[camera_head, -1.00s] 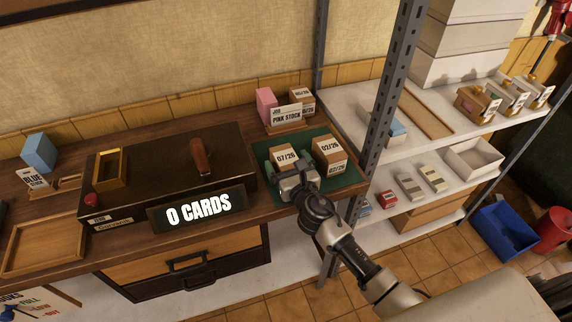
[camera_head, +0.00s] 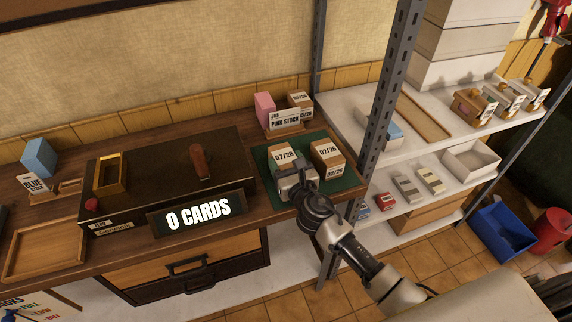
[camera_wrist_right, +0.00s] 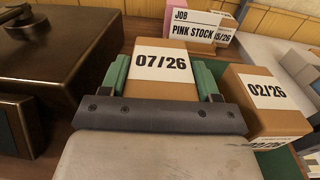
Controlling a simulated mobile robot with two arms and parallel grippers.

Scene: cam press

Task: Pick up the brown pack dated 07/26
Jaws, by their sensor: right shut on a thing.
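The brown pack dated 07/26 (camera_head: 281,155) stands on the green mat (camera_head: 350,183) with its white date label on top. It also shows in the right wrist view (camera_wrist_right: 160,75), with a green finger pad against each side. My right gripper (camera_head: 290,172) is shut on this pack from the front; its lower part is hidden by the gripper. A second brown pack, dated 02/26 (camera_head: 328,157), stands just to the right on the same mat. In the right wrist view this pack (camera_wrist_right: 265,100) is apart from the right finger. My left gripper is not in view.
Behind the mat stand a pink block (camera_head: 264,108), another brown pack (camera_head: 300,103) and a PINK STOCK sign (camera_head: 287,122). The dark press box (camera_head: 150,180) with its 0 CARDS display is to the left. A metal shelf post (camera_head: 385,110) rises at the right.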

